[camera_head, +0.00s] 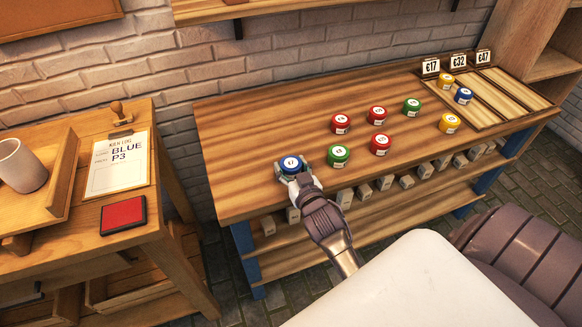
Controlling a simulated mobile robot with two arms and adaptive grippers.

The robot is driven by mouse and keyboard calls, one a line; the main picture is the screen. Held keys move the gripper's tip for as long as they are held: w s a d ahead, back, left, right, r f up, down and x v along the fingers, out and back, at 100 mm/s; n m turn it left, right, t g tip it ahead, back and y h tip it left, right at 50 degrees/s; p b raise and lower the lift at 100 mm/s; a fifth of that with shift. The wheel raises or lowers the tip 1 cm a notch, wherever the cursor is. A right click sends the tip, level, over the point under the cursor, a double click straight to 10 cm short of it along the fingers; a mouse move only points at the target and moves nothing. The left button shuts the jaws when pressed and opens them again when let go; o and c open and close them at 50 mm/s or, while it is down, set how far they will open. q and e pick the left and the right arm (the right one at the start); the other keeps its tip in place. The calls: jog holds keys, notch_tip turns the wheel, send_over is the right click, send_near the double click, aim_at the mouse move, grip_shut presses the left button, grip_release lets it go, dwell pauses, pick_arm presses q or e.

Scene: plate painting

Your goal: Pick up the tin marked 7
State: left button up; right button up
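A blue tin (290,164) with a white round label stands at the near left of the wooden table (240,135); the small number on its lid is too blurred to read surely. My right gripper (294,175) reaches in from the near side, with its fingers on both sides of this tin. I cannot tell whether they press on it. A green tin (338,156) stands close to the right of the gripper. Red tins (340,123), (377,115), (380,145) and another green tin (411,107) stand farther right. My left gripper is not in view.
At the table's right end, a slotted tray (510,86) has price cards, with yellow (446,81) and blue (463,96) tins on it; another yellow tin (449,123) stands at its near edge. A side desk at left holds a clipboard (118,165) reading "BLUE P3", a red pad (123,214) and a mug (21,165).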

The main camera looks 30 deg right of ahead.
jog(key=c, duration=0.5)
